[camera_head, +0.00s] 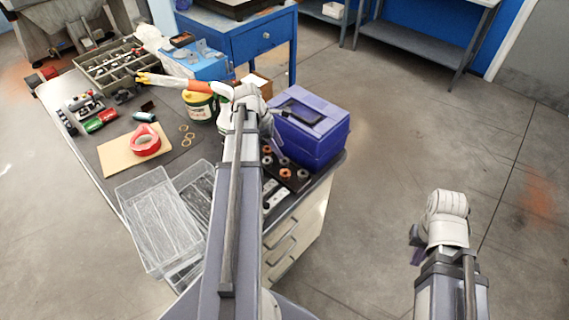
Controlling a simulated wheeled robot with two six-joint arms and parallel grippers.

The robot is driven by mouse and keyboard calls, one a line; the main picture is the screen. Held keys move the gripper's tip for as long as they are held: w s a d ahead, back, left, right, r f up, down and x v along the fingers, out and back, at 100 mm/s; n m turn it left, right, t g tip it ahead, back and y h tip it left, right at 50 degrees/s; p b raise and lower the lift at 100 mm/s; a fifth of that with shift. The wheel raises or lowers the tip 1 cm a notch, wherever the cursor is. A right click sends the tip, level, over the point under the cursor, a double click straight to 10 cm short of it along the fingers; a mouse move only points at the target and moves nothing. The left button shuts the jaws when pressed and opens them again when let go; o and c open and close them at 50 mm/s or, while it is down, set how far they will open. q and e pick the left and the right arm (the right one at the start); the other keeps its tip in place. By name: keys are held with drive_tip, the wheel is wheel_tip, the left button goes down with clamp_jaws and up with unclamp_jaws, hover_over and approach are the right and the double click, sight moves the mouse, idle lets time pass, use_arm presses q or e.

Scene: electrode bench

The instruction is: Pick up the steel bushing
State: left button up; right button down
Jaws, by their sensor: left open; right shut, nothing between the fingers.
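A dark tray (294,184) at the bench's right edge holds several small ring-shaped parts (285,174), some coppery, some greyish. They are too small for me to tell which one is the steel bushing. My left gripper (274,130) is at the end of the arm reaching up the middle, beside the purple box and beyond the tray. It is open, and mostly hidden by its own wrist. My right gripper (415,238) is low over the bare floor at the right, away from the bench. It is shut and empty, with its fingers barely showing.
A purple box (311,133) stands behind the tray. Clear bins (160,222) stand at the front left. A red tape roll (146,140) lies on a tan board, near loose brass rings (187,141). A yellow-green tub (200,107) stands farther back. The floor at right is clear.

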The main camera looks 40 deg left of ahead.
use_arm(q)
drive_tip(key=shift+w+a+f+n+b, duration=0.1)
drive_tip(key=shift+a+f+n+b, duration=0.2)
drive_tip(key=shift+f+b, duration=0.35)
drive_tip(key=shift+a+f+n+b, duration=0.15)
drive_tip(key=shift+f+n+b, duration=0.25)
drive_tip(key=shift+f+b, duration=0.15)
drive_tip(key=b+x, duration=0.5)
drive_tip(key=shift+f, duration=0.1)
clamp_jaws()
